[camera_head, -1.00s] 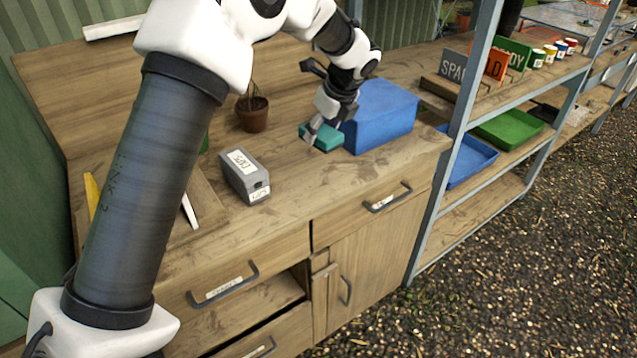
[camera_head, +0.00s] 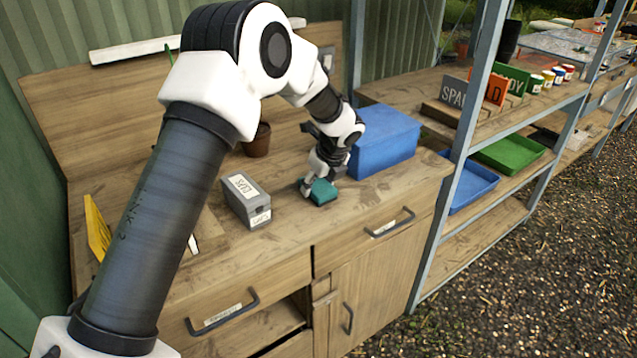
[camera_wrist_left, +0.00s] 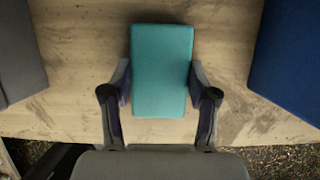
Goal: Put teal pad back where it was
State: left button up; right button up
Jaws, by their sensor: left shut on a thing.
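The teal pad (camera_head: 322,192) is a small teal block at the bench top, between a grey labelled box and a blue box. My left gripper (camera_head: 311,188) is at the pad, coming down from the upper right. In the left wrist view the pad (camera_wrist_left: 162,70) lies between the two fingers of my left gripper (camera_wrist_left: 160,90), which touch its sides. I cannot tell whether the pad rests on the wood or is slightly lifted. My right gripper does not show.
The grey box (camera_head: 246,200) stands left of the pad. The blue box (camera_head: 385,142) stands behind and right of it. A brown plant pot (camera_head: 257,140) is farther back. A shelf with a blue tray (camera_head: 468,184) and a green tray (camera_head: 508,154) is at right. Bare wood lies in front of the pad.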

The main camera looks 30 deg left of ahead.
pick_arm(q)
jog(key=o, duration=1.3)
jog(key=v, duration=1.2)
jog(key=shift+r, duration=0.1)
